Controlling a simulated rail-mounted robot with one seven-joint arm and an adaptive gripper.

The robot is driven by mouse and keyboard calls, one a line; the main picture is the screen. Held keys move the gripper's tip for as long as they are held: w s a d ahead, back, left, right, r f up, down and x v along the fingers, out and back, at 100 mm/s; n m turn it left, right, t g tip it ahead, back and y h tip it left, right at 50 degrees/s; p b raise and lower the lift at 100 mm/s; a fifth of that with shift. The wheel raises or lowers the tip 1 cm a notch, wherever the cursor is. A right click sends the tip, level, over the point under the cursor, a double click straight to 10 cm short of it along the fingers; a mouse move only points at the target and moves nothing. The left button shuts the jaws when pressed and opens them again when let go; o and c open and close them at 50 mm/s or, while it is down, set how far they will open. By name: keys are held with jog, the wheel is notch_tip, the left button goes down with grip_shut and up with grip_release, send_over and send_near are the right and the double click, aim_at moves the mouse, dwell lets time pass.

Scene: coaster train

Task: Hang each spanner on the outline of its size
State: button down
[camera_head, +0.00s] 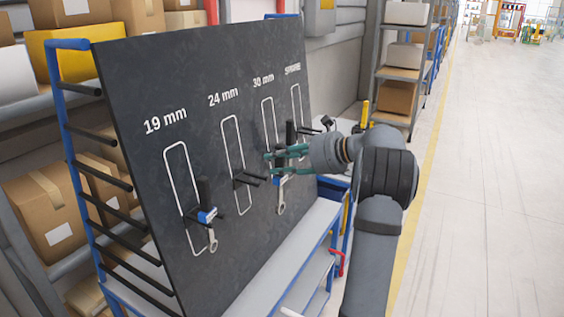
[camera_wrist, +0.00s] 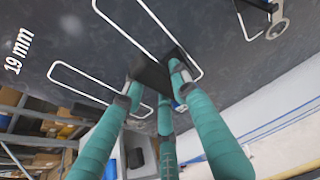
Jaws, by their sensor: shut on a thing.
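The dark board (camera_head: 135,85) has white outlines marked 19 mm, 24 mm, 30 mm and SPARE. A spanner (camera_head: 212,240) with a black block and blue label hangs at the 19 mm outline. Another spanner (camera_head: 281,208) hangs by the 30 mm outline, partly behind my gripper; its ring end seems to show in the wrist view (camera_wrist: 279,27). The 24 mm outline (camera_head: 226,135) shows bare black pegs (camera_head: 248,180). My gripper (camera_head: 272,160), with green fingers, is shut on a black block (camera_wrist: 152,75), apparently a spanner's handle, in front of the board. The rest of that piece is mostly hidden.
A blue-framed bench (camera_head: 290,255) runs below the board. Shelves with boxes (camera_head: 55,210) stand behind it at the left, and a rack (camera_head: 398,70) stands further back. Open floor (camera_head: 490,200) lies at the right.

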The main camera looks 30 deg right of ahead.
jog(key=w+a+p, duration=0.2)
jog(key=w+a, duration=0.2)
jog(key=w, duration=0.2)
jog(key=shift+w+a, duration=0.3)
dwell(1.6)
jog(key=shift+r+p, duration=0.1)
jog(key=shift+p, duration=0.2)
jog(key=shift+f+b, duration=0.75)
jog(key=shift+f, duration=0.15)
dwell(1.0)
jog(key=c, duration=1.3)
grip_release()
jog(key=shift+c, duration=0.2)
jog(key=shift+o, duration=0.2)
jog(key=shift+s, duration=0.1)
jog(key=v, duration=1.2)
jog(key=shift+a, duration=0.1)
